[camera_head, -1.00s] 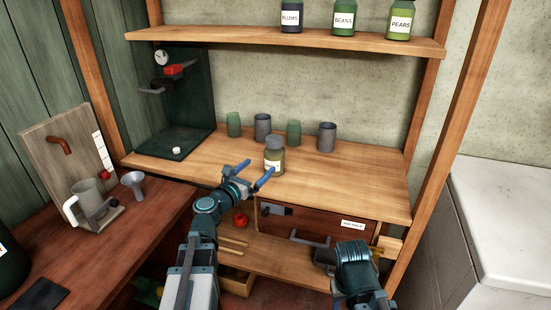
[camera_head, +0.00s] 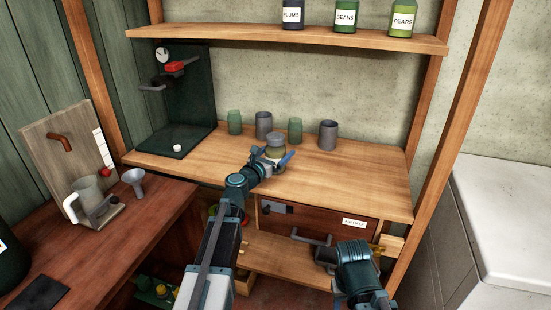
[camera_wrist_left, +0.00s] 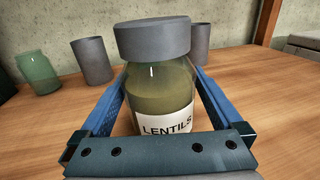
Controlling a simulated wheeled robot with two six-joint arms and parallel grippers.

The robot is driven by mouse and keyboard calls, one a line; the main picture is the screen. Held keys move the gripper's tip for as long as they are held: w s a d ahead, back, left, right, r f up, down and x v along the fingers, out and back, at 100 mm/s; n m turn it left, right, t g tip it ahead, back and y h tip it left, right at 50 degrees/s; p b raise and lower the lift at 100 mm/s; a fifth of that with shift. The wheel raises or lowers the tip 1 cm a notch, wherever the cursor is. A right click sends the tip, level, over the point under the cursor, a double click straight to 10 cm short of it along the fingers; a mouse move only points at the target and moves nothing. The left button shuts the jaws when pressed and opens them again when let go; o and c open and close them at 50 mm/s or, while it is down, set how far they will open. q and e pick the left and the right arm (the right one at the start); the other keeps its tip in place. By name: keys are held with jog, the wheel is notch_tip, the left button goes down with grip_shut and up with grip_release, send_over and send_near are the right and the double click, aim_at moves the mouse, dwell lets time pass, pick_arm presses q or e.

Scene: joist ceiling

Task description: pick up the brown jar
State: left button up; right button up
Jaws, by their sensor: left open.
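The brown jar, olive-brown with a grey lid and a white LENTILS label, stands upright on the wooden counter in the head view (camera_head: 276,142). It fills the middle of the left wrist view (camera_wrist_left: 160,88). My left gripper (camera_head: 272,156) is open, with its blue fingers (camera_wrist_left: 160,92) on both sides of the jar. Slight gaps seem to show beside the glass, and the lid stands above the fingers. The jar's lower part is partly hidden by the gripper in the head view. My right gripper (camera_head: 325,257) is low in front of the drawer, its jaws unclear.
Green cups (camera_head: 235,122) (camera_head: 295,130) and grey cups (camera_head: 263,125) (camera_head: 328,135) stand behind the jar. A shelf (camera_head: 280,33) with labelled jars hangs above. A drawer (camera_head: 330,225) is under the counter (camera_head: 365,185), whose right side is clear.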

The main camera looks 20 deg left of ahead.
pick_arm(q)
jog(key=shift+x, duration=0.95)
jog(key=c, duration=1.5)
jog(key=shift+c, duration=0.2)
jog(key=shift+r, duration=0.25)
pick_arm(e)
jog(key=shift+r, duration=0.25)
